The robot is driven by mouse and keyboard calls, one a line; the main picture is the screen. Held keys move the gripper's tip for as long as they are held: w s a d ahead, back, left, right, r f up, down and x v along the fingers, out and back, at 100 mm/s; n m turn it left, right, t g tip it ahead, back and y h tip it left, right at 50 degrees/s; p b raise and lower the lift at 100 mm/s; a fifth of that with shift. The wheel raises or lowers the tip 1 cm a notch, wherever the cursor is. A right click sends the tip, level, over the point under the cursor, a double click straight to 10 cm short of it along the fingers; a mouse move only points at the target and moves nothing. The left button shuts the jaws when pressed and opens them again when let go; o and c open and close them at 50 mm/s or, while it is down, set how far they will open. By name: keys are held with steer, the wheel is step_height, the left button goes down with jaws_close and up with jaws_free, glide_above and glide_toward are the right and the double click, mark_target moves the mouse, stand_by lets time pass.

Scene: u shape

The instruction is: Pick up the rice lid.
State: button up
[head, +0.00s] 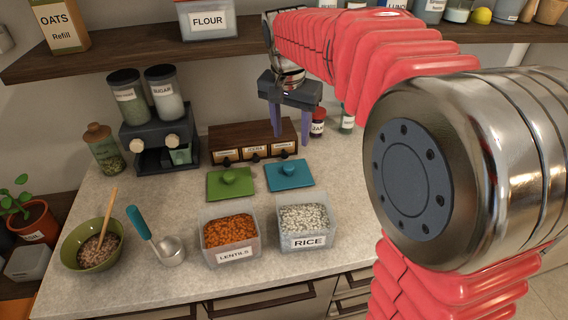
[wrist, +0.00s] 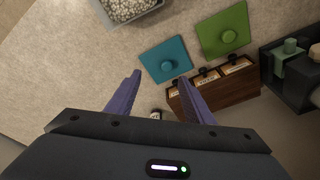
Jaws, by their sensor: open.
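Two square lids with round knobs lie flat on the counter: a blue lid (head: 289,175) behind the rice container (head: 306,226) and a green lid (head: 231,183) behind the lentils container (head: 231,236). No label shows on either lid. The rice container is open and full of white grains. My gripper (head: 292,137) is open and empty, raised above the counter near the right end of the small drawer box. In the wrist view, the blue lid (wrist: 165,60) lies just beyond my fingertips (wrist: 160,76), and the green lid (wrist: 223,32) is to its upper right.
The wooden drawer box (head: 253,142) stands right behind the lids. Small spice jars (head: 318,122) stand by my gripper. A dispenser (head: 158,130) is at left; a bowl (head: 92,246) and scoop (head: 160,242) are at front left. A shelf (head: 130,52) runs above.

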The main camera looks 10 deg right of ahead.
steer(key=shift+m+g, duration=0.4)
steer(key=shift+m, duration=0.4)
steer(key=w+f, duration=0.1)
steer(key=w, duration=0.2)
steer(key=w+f, duration=0.1)
steer(key=w, duration=0.1)
steer(key=shift+a+f, duration=0.25)
steer(key=shift+f, duration=0.05)
glide_above(289, 166)
steer(key=shift+s+a+f, duration=0.1)
steer(key=shift+f, duration=1.3)
steer(key=shift+s+a+f, duration=0.1)
steer(key=shift+a+f, duration=0.05)
steer(key=shift+f, duration=1.3)
steer(key=shift+s+a+f, duration=0.1)
steer(key=shift+f, duration=1.3)
steer(key=shift+w+d+f, duration=0.15)
steer(key=shift+f, duration=1.15)
steer(key=shift+w+d+f, duration=0.1)
steer(key=shift+f, duration=1.2)
jaws_close()
